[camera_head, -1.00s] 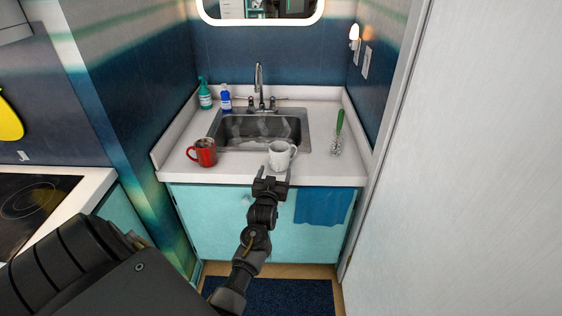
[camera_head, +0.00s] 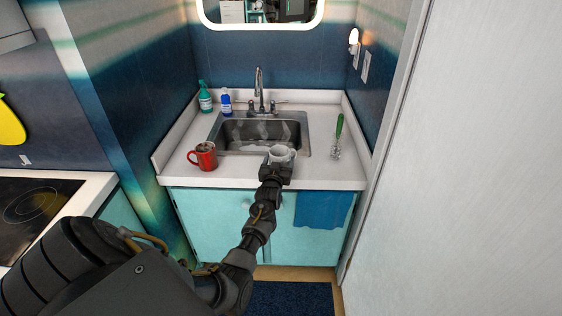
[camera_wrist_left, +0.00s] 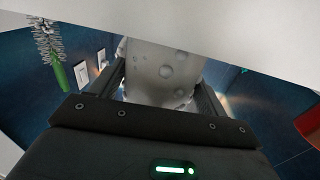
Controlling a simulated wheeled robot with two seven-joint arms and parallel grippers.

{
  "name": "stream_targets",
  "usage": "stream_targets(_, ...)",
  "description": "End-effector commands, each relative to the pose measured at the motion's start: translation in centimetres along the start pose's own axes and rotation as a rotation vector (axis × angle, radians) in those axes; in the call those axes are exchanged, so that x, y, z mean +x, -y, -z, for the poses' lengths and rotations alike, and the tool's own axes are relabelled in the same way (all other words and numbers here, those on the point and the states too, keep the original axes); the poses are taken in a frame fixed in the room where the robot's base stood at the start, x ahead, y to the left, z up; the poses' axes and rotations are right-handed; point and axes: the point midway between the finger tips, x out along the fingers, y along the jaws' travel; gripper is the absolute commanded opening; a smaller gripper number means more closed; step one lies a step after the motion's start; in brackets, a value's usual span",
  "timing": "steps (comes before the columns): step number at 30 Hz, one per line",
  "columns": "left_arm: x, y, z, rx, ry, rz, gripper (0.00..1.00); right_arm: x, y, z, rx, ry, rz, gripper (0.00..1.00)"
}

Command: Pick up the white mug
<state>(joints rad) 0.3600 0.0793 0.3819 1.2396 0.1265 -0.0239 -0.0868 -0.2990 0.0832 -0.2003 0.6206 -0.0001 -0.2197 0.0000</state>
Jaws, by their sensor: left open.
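The white mug (camera_head: 281,152) stands upright on the counter at the front edge of the sink, its lower part hidden behind my left gripper (camera_head: 277,163). In the left wrist view the mug (camera_wrist_left: 160,72) fills the space between the two fingers of the gripper (camera_wrist_left: 160,92). The fingers lie on either side of the mug; the jaws are open, and I cannot tell whether either finger touches it. The mug's surface shows round dimples. My right gripper is not in view.
A red mug (camera_head: 203,156) stands on the counter (camera_head: 230,175) to the left. The sink (camera_head: 250,134) is behind the white mug. A green bottle (camera_head: 205,99) and a blue bottle (camera_head: 226,101) stand at the back left.

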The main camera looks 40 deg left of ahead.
Motion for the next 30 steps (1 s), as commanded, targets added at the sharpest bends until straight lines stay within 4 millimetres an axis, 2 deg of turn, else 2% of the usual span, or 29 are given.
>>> stream_targets(4, 1.32, 0.02, -0.02, 0.0, 0.0, 0.0, 0.75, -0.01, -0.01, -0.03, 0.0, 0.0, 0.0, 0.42)
stream_targets(12, 1.51, 0.02, -0.07, 0.001, 0.0, 0.0, 0.75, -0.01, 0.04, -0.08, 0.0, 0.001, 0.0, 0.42)
stream_targets(21, 1.52, 0.0, 0.04, 0.0, -0.002, 0.0, 0.38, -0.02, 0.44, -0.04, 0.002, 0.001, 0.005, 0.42)
stream_targets(30, 1.51, 0.0, 0.25, 0.0, -0.002, 0.0, 0.38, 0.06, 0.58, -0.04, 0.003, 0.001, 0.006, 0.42)
